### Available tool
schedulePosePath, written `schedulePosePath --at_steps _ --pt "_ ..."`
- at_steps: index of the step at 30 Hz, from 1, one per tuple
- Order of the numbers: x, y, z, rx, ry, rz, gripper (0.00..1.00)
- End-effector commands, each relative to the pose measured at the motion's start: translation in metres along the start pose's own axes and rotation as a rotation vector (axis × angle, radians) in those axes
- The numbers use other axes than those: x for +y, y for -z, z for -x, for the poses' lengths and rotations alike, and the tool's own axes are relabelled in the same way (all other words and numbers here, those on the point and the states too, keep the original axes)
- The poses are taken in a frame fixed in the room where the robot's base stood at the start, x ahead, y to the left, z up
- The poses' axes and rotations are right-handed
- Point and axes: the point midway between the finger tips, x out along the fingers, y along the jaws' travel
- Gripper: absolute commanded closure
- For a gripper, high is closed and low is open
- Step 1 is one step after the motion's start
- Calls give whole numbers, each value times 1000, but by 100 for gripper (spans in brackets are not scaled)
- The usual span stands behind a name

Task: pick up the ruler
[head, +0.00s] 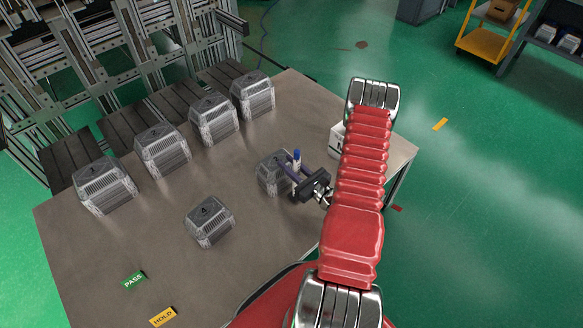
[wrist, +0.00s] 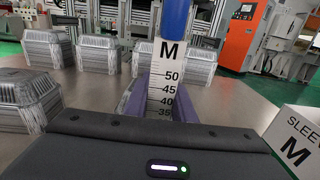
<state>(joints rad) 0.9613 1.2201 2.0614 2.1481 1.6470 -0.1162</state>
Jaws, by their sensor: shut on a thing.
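The ruler (wrist: 168,78) is a white upright strip marked M with numbers, with a blue upper part. It stands between the two purple fingers of my gripper (wrist: 163,100), which is shut on it. In the head view the ruler's blue top (head: 297,154) shows above my gripper (head: 291,170), right of the table's middle. A stack of clear trays (head: 271,178) is right beside the gripper. The ruler's lower end is hidden, so I cannot tell whether it touches the table.
Several more clear tray stacks stand on the brown table (head: 110,235), including a near one (head: 209,221) and a back one (head: 253,94). A white sleeve box (wrist: 298,135) is close on the right. Green PASS (head: 134,280) and yellow HOLD (head: 163,317) labels lie at the front left.

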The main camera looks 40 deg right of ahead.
Motion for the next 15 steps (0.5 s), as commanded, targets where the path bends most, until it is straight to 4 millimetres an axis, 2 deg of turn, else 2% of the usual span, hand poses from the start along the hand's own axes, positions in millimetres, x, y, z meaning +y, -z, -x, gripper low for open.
schedulePosePath --at_steps 15 --pt "0 -69 -1 -3 -1 4 100"
